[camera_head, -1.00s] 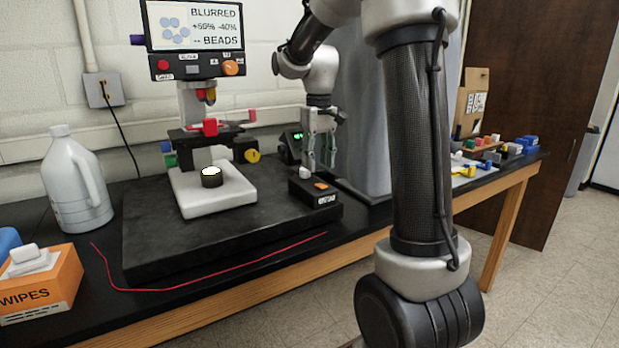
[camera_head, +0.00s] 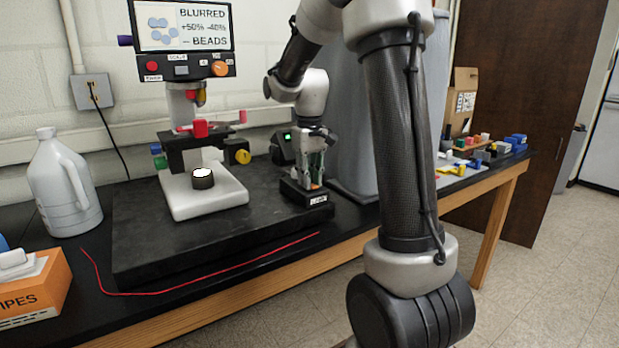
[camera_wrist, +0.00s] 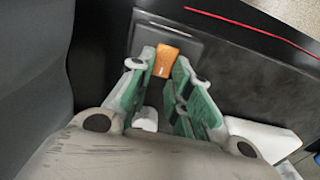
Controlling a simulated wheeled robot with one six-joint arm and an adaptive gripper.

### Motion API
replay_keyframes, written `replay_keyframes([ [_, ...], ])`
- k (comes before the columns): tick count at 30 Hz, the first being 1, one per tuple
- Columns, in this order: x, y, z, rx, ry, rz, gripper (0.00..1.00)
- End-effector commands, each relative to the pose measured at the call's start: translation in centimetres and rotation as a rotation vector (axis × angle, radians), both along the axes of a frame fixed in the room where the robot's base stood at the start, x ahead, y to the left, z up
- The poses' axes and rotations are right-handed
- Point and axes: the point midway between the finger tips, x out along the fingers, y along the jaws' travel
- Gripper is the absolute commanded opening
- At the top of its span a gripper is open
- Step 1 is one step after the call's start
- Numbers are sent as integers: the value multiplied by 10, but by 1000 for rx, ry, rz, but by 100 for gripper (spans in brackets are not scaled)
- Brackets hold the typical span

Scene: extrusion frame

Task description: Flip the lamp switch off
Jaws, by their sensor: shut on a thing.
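The lamp switch is an orange rocker (camera_wrist: 166,62) on a small black box (camera_head: 304,196) with a white label, near the right end of the dark slab. My gripper (camera_head: 316,182) points down at this box, its fingertips at the rocker. In the wrist view my gripper (camera_wrist: 161,66), with green-lined fingers, has its tips on both sides of the orange rocker and is shut on it. The fingers hide part of the rocker in the head view. A round lamp (camera_head: 202,175) on the white microscope base glows white on top.
The microscope (camera_head: 186,145) with its screen stands left of my gripper. A grey cylinder (camera_head: 355,150) stands close behind my arm. A red cord (camera_head: 200,276) lies along the front. A white jug (camera_head: 62,190) and an orange wipes box (camera_head: 40,290) are at left.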

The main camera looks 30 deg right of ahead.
Motion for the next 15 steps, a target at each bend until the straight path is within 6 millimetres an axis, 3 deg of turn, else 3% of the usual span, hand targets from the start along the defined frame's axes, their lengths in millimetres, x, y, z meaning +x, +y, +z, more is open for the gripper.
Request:
replay_keyframes([
  [15,-8,0,3,9,-260,0,0],
])
